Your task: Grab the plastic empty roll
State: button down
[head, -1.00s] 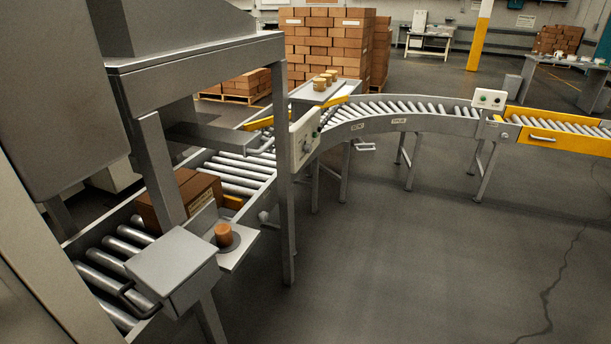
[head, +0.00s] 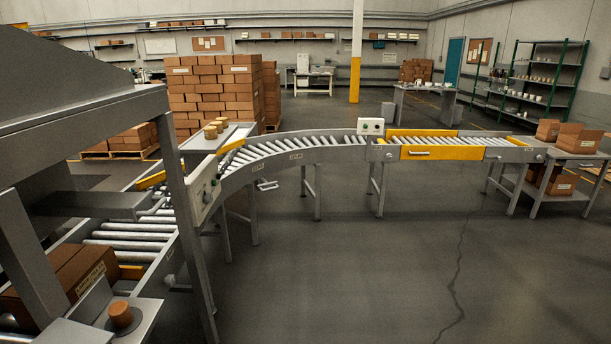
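A brown tape-like roll (head: 121,314) sits on a dark round plate on the small metal side shelf (head: 147,311) at the lower left, beside the conveyor. I cannot tell whether it is empty or plastic. Several tan rolls (head: 213,128) stand on a grey shelf (head: 196,143) behind the conveyor's bend. They are too small to tell if any is an empty roll. My gripper is not in view.
A roller conveyor (head: 290,150) curves from lower left to right, with a yellow gate section (head: 428,152). A taping machine frame (head: 185,215) stands at left over a cardboard box (head: 65,278). Open cartons (head: 577,140) stand on a right table. The floor (head: 370,270) in front is clear.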

aim_at(120, 312)
jog(key=u, duration=1.45)
jog(key=i+l+z, duration=0.25)
jog(key=i+l, duration=0.35)
jog(key=i+j, duration=0.4)
